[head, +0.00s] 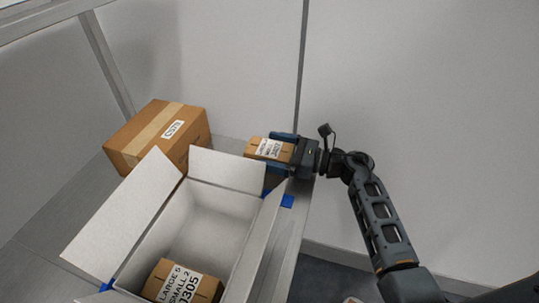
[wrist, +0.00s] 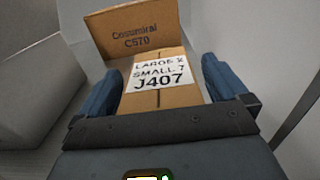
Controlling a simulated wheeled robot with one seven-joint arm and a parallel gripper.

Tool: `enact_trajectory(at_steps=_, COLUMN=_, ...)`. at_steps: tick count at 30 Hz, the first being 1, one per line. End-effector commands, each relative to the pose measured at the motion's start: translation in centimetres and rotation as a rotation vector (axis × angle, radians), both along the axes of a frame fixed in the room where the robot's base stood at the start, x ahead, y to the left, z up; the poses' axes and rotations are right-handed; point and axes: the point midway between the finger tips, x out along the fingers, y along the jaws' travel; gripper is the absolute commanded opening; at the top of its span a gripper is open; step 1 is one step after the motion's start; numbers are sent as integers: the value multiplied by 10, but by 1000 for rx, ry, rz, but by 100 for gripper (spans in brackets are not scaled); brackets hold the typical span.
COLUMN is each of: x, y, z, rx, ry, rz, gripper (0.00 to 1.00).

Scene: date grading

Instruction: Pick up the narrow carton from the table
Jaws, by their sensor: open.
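The narrow carton (head: 262,148) is a small brown box with a white label at the back right of the table, beside the open white box. In the wrist view the carton (wrist: 160,98) lies between my two blue fingers, its label reading "LARGE 2 SMALL 7 J407". My gripper (head: 284,152) reaches it from the right, with a finger along each side. The gripper (wrist: 158,92) is open. A thin gap seems to show beside the carton in the wrist view, but I cannot tell whether either finger touches it.
A larger brown carton (head: 150,143) stands at the back left; it is also behind the narrow carton in the wrist view (wrist: 132,32). The open white box (head: 203,222) with raised flaps holds another labelled carton (head: 182,283). A wall is close behind the table (head: 50,225).

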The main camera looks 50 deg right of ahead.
Motion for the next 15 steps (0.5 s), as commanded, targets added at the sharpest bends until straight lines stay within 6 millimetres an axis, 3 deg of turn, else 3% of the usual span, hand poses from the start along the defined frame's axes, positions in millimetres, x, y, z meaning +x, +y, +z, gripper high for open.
enact_trajectory(at_steps=2, x=0, y=0, z=0, rx=0, ry=0, rz=0, gripper=96)
enact_trajectory(at_steps=15, x=0, y=0, z=0, rx=0, ry=0, rz=0, gripper=54)
